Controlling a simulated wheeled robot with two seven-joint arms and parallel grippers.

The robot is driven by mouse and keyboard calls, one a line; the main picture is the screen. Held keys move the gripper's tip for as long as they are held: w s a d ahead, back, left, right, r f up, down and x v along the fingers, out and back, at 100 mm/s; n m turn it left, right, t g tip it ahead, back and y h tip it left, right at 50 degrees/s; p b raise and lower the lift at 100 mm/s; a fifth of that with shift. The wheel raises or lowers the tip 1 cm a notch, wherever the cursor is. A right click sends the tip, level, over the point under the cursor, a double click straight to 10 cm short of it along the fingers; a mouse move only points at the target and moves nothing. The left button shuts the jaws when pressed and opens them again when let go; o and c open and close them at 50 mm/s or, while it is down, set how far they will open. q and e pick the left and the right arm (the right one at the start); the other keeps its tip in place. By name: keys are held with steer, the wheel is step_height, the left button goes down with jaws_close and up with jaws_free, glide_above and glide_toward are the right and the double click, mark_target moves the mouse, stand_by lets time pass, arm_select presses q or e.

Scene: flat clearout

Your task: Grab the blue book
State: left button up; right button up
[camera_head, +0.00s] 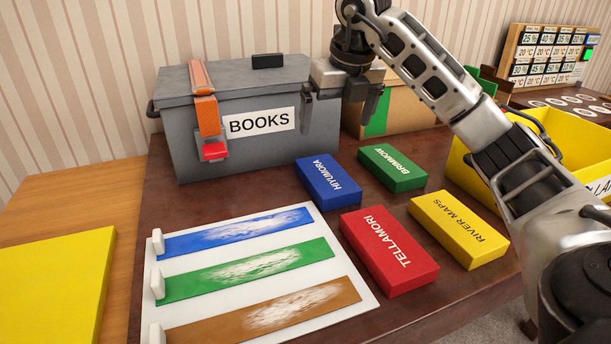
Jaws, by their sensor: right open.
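The blue book (328,181), marked HIYUMORA, lies flat on the dark wooden table between the grey box and the red book. My right gripper (339,112) hangs above and behind it, fingers pointing down, in front of the right end of the grey box. Its two fingers are apart with nothing between them. It does not touch the blue book. My left gripper is not in view.
The red (390,250), green (392,168) and yellow (458,229) books lie close by. A lidded grey box (245,155) labelled BOOKS stands behind. A white board (318,262) with coloured strips lies front left. A yellow bin (572,135) stands right.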

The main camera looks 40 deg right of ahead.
steer(key=b, duration=0.2)
glide_above(327, 174)
steer(key=s+a, duration=0.1)
steer(key=s, duration=0.1)
step_height(327, 174, down, 9)
steer(key=shift+s+f, duration=0.1)
steer(key=shift+s, duration=0.05)
steer(key=shift+w+f+b, duration=0.25)
steer(key=shift+f+b, duration=0.1)
steer(key=shift+f, duration=0.2)
steer(key=x, duration=0.1)
steer(key=b+x, duration=0.1)
steer(key=x, duration=0.2)
steer(key=shift+w+d+f, duration=0.2)
steer(key=shift+d, duration=0.1)
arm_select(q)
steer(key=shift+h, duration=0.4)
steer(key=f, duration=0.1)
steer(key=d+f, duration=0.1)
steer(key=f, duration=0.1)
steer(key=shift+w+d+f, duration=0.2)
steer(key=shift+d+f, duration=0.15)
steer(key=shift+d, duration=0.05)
arm_select(e)
steer(key=shift+c, duration=0.3)
